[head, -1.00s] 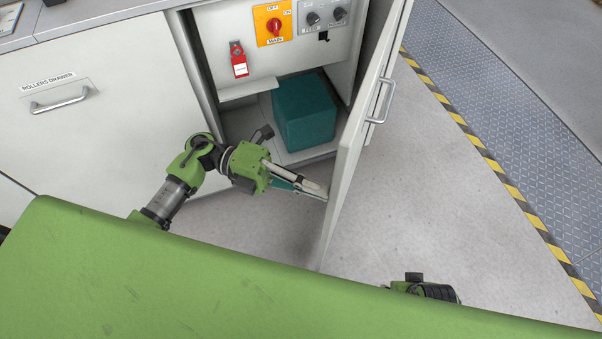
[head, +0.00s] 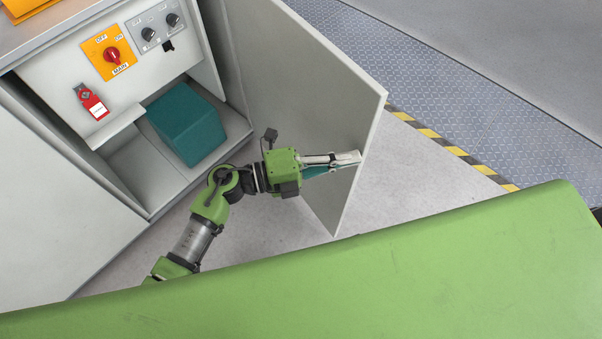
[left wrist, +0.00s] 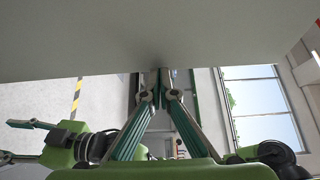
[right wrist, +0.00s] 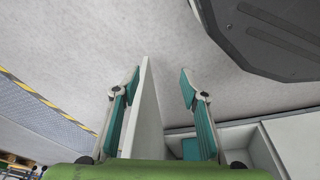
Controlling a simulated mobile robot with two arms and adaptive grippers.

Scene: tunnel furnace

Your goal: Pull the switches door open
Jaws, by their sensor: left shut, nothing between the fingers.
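The switches door (head: 300,90) is a pale grey panel standing swung open at the right side of the cabinet. My left gripper (head: 358,158) is shut, with its fingertips against or very near the door's inner face, close to the free edge. In the left wrist view the shut fingertips (left wrist: 160,80) meet at the door panel (left wrist: 150,35), which fills the top. In the right wrist view my right gripper (right wrist: 160,75) is open. The door shows edge-on (right wrist: 146,115) between its fingers; whether they touch cannot be told. The door's outer handle is hidden in the head view.
Inside the open cabinet are a red main switch (head: 112,55) on a yellow plate, knobs (head: 148,34), a red tag (head: 92,102) and a teal box (head: 187,124). Beyond the door lie a yellow-black floor stripe (head: 455,150) and metal plating (head: 400,70).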

